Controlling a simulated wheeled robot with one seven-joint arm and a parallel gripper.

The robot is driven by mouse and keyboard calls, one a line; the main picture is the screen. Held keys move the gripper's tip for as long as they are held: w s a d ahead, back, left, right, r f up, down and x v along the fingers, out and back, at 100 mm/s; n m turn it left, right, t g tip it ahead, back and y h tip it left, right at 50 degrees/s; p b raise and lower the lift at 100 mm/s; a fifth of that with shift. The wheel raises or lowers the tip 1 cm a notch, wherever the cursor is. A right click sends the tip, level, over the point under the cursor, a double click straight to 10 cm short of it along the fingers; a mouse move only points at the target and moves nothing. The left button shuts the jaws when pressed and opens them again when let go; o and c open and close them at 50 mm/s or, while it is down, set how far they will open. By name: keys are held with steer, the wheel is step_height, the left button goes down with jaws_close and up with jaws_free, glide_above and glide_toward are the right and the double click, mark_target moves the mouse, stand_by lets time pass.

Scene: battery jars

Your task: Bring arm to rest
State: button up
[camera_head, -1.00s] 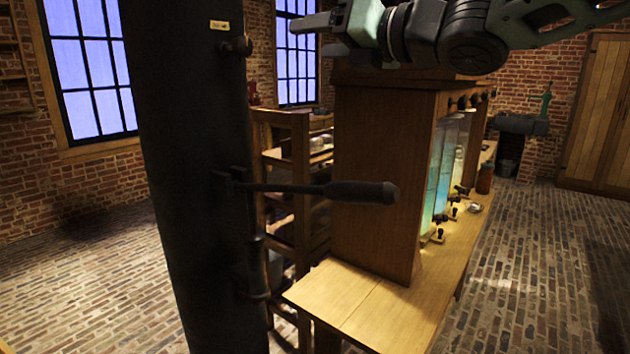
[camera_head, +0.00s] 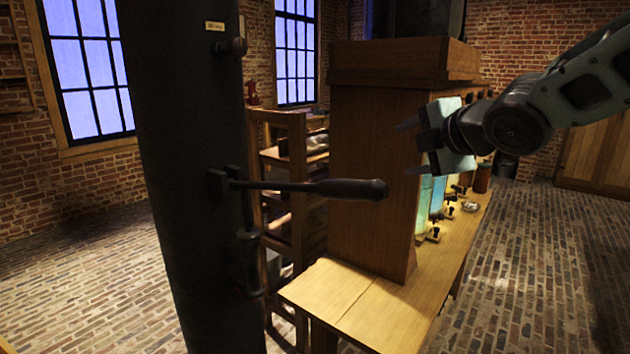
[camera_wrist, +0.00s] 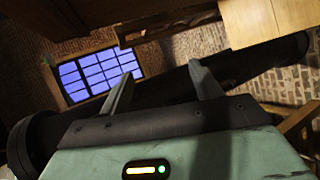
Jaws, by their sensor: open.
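My gripper (camera_head: 410,148) is in the head view, in front of the right part of the wooden cabinet, with its fingers pointing left. The two dark fingers are spread apart and nothing is between them. My arm comes in from the right edge. In the wrist view my gripper (camera_wrist: 160,88) shows both fingers apart and empty. A dark column crosses behind them, and a window and brick wall lie beyond.
The wooden cabinet (camera_head: 370,180) stands on a wooden bench (camera_head: 345,295), with glowing glass jars (camera_head: 438,195) along its right side. A dark column (camera_head: 185,180) with a lever (camera_head: 345,189) stands at left. Brick floor (camera_head: 540,270) is open at right.

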steer(key=s+d+f+m+g+h, duration=0.4)
steer(key=s+d+f+m, duration=0.3)
steer(key=d+f+m, duration=0.45)
steer(key=s+d+f+m+g, duration=0.4)
steer(key=s+f+m+g, duration=0.2)
steer(key=s+f+m, duration=0.6)
steer(key=s+a+r+n+g, duration=0.1)
steer(key=s+a+r+n, duration=0.1)
steer(key=s+a+n, duration=0.2)
steer(key=s+a+r+n+g+p, duration=0.1)
steer(key=s+a+n, duration=0.3)
steer(key=s+a, duration=0.6)
steer(key=a+r, duration=0.1)
steer(key=a, duration=0.3)
steer(key=shift+s+a+r, duration=0.35)
steer(key=shift+s+r, duration=0.05)
